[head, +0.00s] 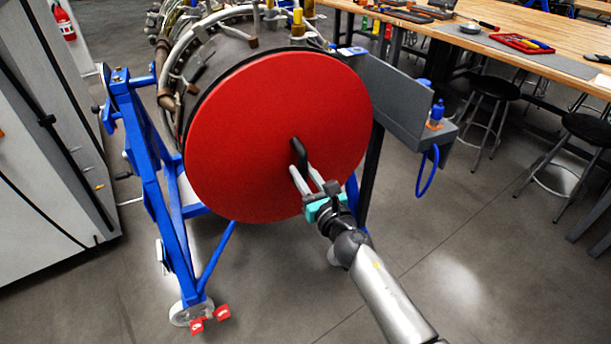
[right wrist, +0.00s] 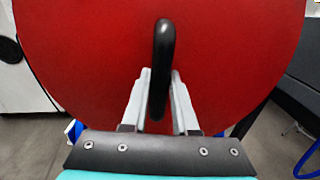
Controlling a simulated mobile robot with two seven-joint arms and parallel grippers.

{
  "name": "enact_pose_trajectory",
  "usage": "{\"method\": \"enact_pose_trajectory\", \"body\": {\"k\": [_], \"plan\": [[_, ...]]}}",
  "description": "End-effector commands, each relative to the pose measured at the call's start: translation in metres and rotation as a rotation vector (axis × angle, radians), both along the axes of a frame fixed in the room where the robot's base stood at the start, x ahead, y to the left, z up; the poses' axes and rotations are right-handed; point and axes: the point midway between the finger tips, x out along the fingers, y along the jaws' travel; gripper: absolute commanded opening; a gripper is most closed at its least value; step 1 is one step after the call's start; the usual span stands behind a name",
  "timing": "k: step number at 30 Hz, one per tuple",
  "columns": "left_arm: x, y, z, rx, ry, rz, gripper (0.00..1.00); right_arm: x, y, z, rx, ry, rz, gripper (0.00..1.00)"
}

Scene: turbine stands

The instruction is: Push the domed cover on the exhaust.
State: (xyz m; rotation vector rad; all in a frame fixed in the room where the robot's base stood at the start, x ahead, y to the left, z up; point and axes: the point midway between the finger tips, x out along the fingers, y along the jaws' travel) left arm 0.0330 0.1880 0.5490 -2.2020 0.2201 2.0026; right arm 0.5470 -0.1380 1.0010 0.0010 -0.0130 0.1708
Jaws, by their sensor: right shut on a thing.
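The red round cover (head: 265,115) sits at the near end of the turbine (head: 235,45), over its exhaust. It looks nearly flat from here, and a thin dark edge shows along its upper left. My right gripper (head: 300,172) is shut on the cover's black handle (head: 297,150), near the middle of the disc. In the right wrist view the black handle (right wrist: 160,65) stands upright between the two pale fingers, with the red cover (right wrist: 90,50) filling the background. Whether the cover is fully seated cannot be told. My left gripper is not in view.
A blue stand (head: 160,190) on casters carries the turbine. A grey box (head: 395,95) with a blue bottle (head: 437,112) and blue hose is at the right. Wooden workbenches (head: 470,45) and stools (head: 495,88) stand behind. A pale cabinet (head: 50,150) is at left.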

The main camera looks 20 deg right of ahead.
Motion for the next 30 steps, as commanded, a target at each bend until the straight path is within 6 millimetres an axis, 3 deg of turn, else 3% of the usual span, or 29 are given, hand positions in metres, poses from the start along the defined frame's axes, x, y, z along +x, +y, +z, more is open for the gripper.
{"method": "enact_pose_trajectory", "body": {"k": [7,8,17,22,25,30], "plan": [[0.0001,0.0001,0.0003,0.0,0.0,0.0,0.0,0.0031,-0.0001,0.007,0.002,-0.013,-0.001,0.0],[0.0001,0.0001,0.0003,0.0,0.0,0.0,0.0,0.003,0.0,0.0071,0.002,-0.013,-0.001,0.28],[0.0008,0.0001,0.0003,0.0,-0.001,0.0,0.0,0.0013,0.0001,0.0032,0.001,-0.006,-0.001,0.62],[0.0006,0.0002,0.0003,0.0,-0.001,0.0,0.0,0.0008,0.0,0.0021,0.001,-0.004,0.0,0.62],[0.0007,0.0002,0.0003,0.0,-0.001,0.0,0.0,-0.0002,-0.0001,-0.001,0.0,0.002,-0.001,0.72],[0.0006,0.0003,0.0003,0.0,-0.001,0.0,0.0,0.0,0.0,-0.0001,0.0,0.001,0.0,0.72]]}}
